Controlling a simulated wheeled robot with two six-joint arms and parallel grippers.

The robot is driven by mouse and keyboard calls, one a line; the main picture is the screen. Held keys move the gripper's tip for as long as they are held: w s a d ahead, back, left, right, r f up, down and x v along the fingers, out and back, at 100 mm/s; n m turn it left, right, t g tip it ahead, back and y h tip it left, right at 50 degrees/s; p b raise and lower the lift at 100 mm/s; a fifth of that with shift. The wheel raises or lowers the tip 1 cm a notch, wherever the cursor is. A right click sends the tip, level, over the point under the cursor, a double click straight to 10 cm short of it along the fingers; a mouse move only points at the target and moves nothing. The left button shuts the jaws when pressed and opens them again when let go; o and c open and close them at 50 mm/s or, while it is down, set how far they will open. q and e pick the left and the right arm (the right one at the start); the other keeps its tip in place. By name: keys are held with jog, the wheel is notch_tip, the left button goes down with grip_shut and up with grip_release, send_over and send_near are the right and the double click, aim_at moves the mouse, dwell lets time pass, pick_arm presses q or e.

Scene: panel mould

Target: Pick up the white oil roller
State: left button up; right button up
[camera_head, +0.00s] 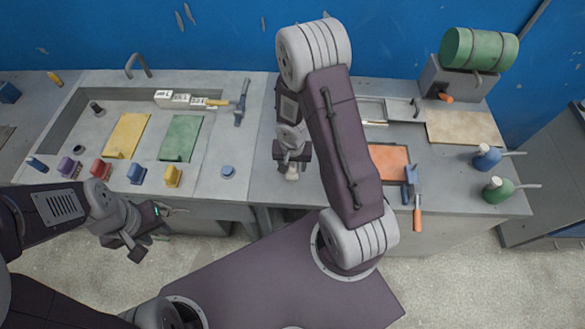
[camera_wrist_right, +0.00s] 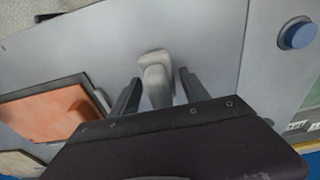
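The white oil roller (camera_wrist_right: 157,72) is a pale, off-white piece on the grey worktop in the right wrist view. My right gripper (camera_wrist_right: 160,84) is open, with one dark finger on each side of the roller. Small gaps show between the fingers and the roller, and its lower end is hidden by the gripper body. In the head view, my right gripper (camera_head: 292,160) points down over the worktop, and a small part of the roller (camera_head: 292,174) shows below it. My left gripper (camera_head: 152,232) is empty in front of the left bench edge, its fingers apart.
An orange pad (camera_head: 390,160) and an orange-handled tool (camera_head: 414,195) lie right of my right arm. A blue round knob (camera_head: 228,171) is to the left. Yellow (camera_head: 127,135) and green (camera_head: 181,138) pads lie in the left tray. Green and blue bottles stand at right.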

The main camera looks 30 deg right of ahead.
grip_shut()
